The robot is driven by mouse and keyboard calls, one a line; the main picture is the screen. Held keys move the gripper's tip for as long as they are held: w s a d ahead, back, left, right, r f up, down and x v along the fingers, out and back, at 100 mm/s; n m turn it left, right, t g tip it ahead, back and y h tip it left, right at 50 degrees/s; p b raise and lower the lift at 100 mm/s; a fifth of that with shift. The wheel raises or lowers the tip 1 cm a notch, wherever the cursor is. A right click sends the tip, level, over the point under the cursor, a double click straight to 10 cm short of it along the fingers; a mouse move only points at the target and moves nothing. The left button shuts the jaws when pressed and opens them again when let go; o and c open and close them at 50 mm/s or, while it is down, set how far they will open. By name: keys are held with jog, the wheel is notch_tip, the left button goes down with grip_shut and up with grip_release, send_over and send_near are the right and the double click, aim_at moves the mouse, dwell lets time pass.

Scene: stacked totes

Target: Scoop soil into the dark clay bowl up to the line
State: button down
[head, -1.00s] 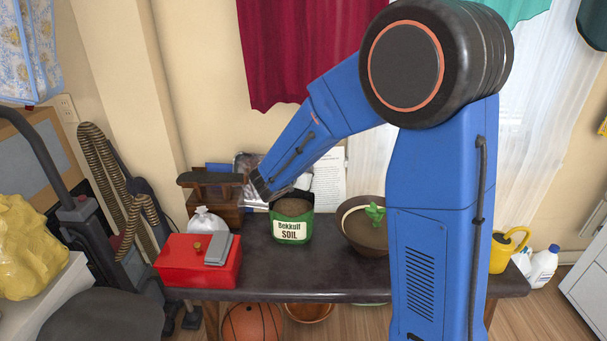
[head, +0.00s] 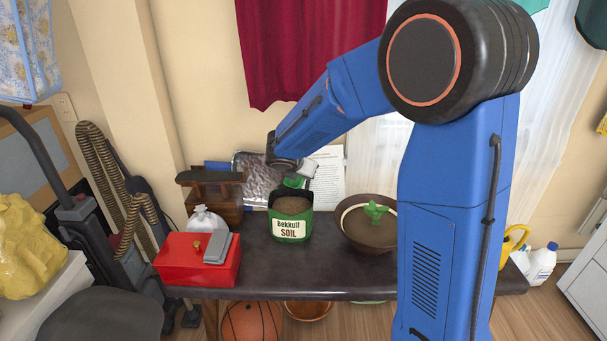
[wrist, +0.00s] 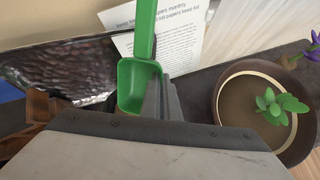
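The green scoop (wrist: 132,88) shows in the wrist view with its hollow empty and its handle pointing up out of frame. My gripper (wrist: 162,85) has its grey fingers close together at the scoop's right rim and looks shut on it, though the contact is partly hidden. In the head view the scoop (head: 295,181) is a small green patch under my gripper, just above and behind the green soil bag (head: 290,228). The bag is open and holds brown soil (head: 292,205). The dark clay bowl (head: 352,208) has a pale inner line, soil and a green plant (head: 375,212).
A red box (head: 190,265) stands at the table's front left. Behind the bag are a foil tray (head: 258,180) and a paper sheet (head: 331,170). A wooden rack (head: 222,205) and white bag (head: 205,220) stand left. The front of the dark table (head: 300,275) is clear.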

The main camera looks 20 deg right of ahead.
jog(key=f+g+y, duration=0.1)
jog(key=w+d+f+g+y, duration=0.1)
jog(key=g+y, duration=0.1)
jog(key=f+g+y, duration=0.1)
jog(key=g+y, duration=0.1)
jog(key=shift+w+d+m, duration=0.2)
jog(key=shift+d+m, duration=0.1)
dwell(0.7)
jog(key=shift+s, duration=0.15)
